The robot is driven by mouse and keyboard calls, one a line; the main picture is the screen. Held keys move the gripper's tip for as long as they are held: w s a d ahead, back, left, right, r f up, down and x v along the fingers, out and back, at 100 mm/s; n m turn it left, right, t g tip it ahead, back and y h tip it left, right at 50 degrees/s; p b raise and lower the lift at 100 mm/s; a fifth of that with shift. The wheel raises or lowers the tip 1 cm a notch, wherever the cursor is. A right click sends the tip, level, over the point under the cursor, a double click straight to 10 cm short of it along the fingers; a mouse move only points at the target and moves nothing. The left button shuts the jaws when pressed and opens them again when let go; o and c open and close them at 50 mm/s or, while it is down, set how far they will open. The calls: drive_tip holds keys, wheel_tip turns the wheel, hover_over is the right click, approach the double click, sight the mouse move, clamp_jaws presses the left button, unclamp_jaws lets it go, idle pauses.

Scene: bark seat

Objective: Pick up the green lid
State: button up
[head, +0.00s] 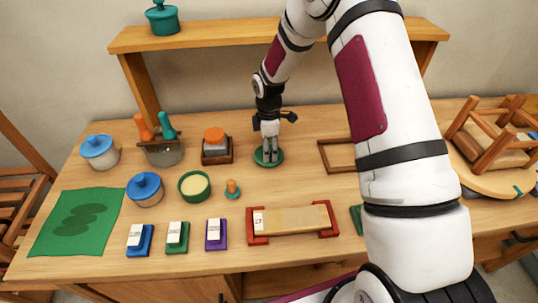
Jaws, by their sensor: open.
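The green lid (259,162) is a round dark green disc lying on the table, behind and to the right of the open green pot. My gripper (270,160) points straight down right over the lid, its fingers open. The fingers cover the middle of the lid, so any knob is hidden. I cannot tell whether the fingertips touch it.
An orange-topped block (216,146) stands left of the gripper and an empty wooden frame (338,143) to the right. A shelf (200,38) rises behind.

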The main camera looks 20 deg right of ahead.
drive_tip(key=c, duration=1.2)
clamp_jaws()
drive_tip(key=shift+r, duration=0.1)
